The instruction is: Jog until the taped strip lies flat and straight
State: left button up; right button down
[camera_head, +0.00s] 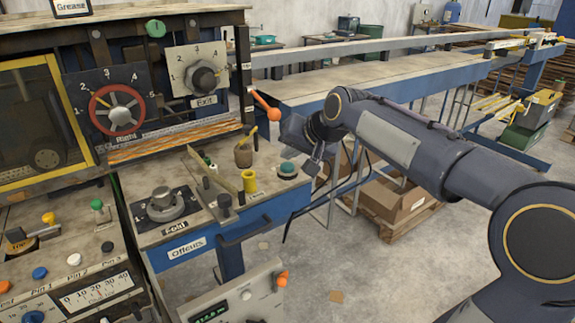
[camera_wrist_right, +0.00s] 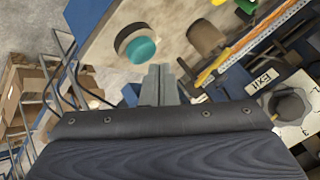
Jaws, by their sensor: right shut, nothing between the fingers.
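My right gripper (camera_head: 314,164) is at the right end of the small worktop, just right of a teal round button (camera_head: 288,168) on a dark base. In the right wrist view its two fingers (camera_wrist_right: 158,72) are together with nothing between them. The teal button (camera_wrist_right: 140,50) shows just beyond and left of the fingertips there; I cannot tell whether they touch. An orange striped band (camera_head: 170,139) runs along the machine below the dials; I cannot tell whether it is the taped strip. My left gripper is not in view.
The Exit dial (camera_head: 203,76) is behind.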

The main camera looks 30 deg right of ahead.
jog(key=shift+f, duration=0.35)
